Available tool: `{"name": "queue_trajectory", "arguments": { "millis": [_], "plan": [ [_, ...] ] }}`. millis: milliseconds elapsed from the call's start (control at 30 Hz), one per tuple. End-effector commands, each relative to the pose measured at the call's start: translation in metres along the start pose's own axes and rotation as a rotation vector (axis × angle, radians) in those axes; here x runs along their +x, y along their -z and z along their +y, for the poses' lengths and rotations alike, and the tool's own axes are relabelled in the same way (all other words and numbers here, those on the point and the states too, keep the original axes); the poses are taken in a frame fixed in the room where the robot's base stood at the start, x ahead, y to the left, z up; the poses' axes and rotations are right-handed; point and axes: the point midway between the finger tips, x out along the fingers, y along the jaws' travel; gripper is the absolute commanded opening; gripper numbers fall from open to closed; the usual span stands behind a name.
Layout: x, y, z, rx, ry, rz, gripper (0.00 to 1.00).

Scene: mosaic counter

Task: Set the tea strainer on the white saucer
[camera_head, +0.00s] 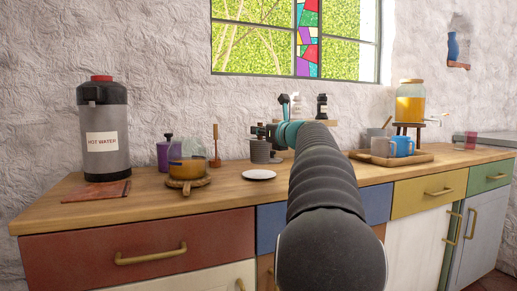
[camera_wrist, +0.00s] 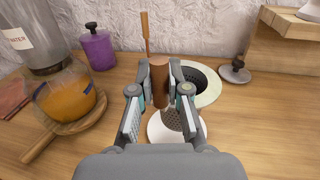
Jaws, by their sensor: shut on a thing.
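My gripper (camera_wrist: 160,95) is shut on the brown handle of the tea strainer (camera_wrist: 160,84). A grey perforated part shows below the handle, between the fingers and over the white saucer (camera_wrist: 154,131) in the wrist view. Whether it touches the saucer I cannot tell. The saucer is partly hidden by my gripper there.
To the left are a glass teapot (camera_wrist: 66,98) on a wooden stand, a purple canister (camera_wrist: 98,50) and a hot water flask (camera_head: 103,128). A tray with mugs (camera_head: 402,147) is on the right.

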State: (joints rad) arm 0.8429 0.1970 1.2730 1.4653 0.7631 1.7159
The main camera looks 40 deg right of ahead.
Motion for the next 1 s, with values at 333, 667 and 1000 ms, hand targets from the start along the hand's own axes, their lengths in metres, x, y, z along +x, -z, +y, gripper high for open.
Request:
{"name": "queue_trajectory", "arguments": {
  "millis": [333,667,1000],
  "plan": [
    [0.003,0.033,0.002,0.001,0.001,0.001,0.0],
    [0.003,0.041,0.002,-0.001,0.001,-0.001,0.0],
    [0.003,0.045,0.002,0.0,0.0,0.0,0.4]
  ]
}}
